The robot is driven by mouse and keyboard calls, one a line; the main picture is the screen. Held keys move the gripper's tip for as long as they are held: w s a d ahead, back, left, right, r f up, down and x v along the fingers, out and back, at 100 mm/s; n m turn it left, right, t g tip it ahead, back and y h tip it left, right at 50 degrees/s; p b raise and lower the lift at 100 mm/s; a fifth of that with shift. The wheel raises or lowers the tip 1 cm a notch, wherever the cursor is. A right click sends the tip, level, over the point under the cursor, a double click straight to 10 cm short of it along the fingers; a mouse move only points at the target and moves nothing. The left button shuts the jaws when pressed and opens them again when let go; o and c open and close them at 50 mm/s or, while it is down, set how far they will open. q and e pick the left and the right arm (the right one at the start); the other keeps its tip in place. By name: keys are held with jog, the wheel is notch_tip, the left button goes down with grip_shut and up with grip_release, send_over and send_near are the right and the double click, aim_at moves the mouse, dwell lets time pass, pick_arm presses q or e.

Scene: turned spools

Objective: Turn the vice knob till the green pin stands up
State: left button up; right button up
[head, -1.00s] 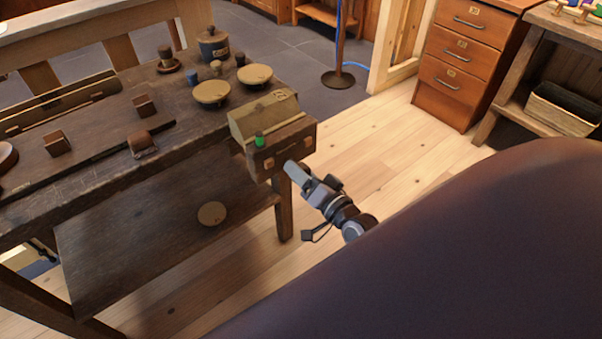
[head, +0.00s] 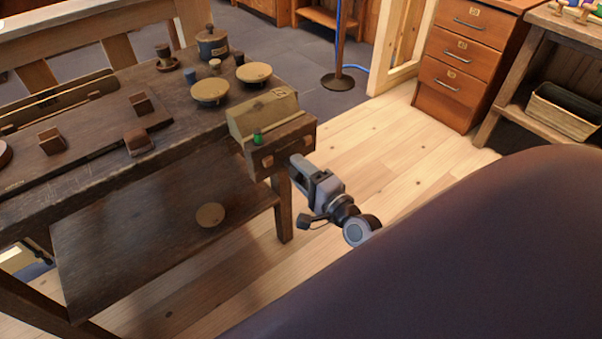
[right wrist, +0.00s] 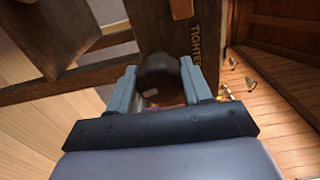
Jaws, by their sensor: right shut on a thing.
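The wooden vice (head: 265,112) is fixed at the right end of the dark workbench. The small green pin (head: 257,138) shows at the top edge of its front jaw; its exact tilt is too small to tell. My right gripper (head: 298,162) is at the vice's front face, and its own body hides the knob in the head view. In the right wrist view the dark round knob (right wrist: 160,74) sits between the two grey fingers, which are shut on it. The word "TIGHTEN" is partly readable on the wood beside it. My left gripper is not in view.
Another disc (head: 210,215) lies on the lower shelf. A drawer cabinet (head: 468,62) stands at the back right. The floor right of the vice is clear.

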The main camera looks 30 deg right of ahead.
jog(key=shift+s+a+f+m, duration=0.1)
jog(key=shift+s+f+m, duration=0.05)
jog(key=shift+f+m, duration=0.15)
jog(key=o, duration=0.8)
jog(key=shift+o, duration=1.2)
jog(key=shift+r, duration=0.2)
jog(key=s, duration=0.7)
jog(key=shift+d, duration=0.35)
